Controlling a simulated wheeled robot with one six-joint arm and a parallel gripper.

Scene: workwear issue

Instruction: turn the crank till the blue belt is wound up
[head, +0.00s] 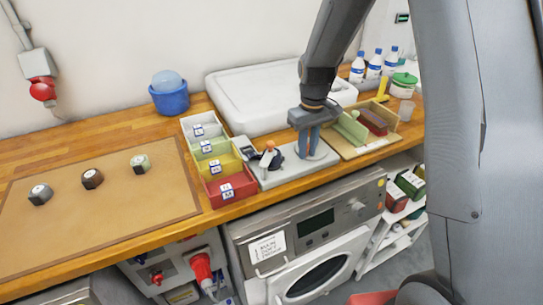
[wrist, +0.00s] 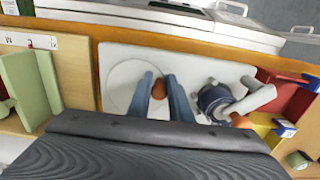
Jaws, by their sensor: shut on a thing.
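The winder's pale grey base plate (head: 287,178) lies on the wooden counter below my gripper (head: 307,152). In the wrist view my gripper (wrist: 163,82) has its blue fingers shut on a brown-orange crank knob (wrist: 158,90), over a round white disc (wrist: 122,82) on the plate. A dark blue roll, seemingly the blue belt (wrist: 212,99), sits beside the disc; it shows as a small dark shape in the head view (head: 275,160). How much is wound cannot be told.
White, green, yellow and red bins (head: 231,188) stand close left of the winder. A wooden tray (head: 355,150) with green and dark red blocks is close right. Three rolled belts (head: 92,178) lie on the brown mat (head: 90,215). A white basin (head: 245,100) is behind.

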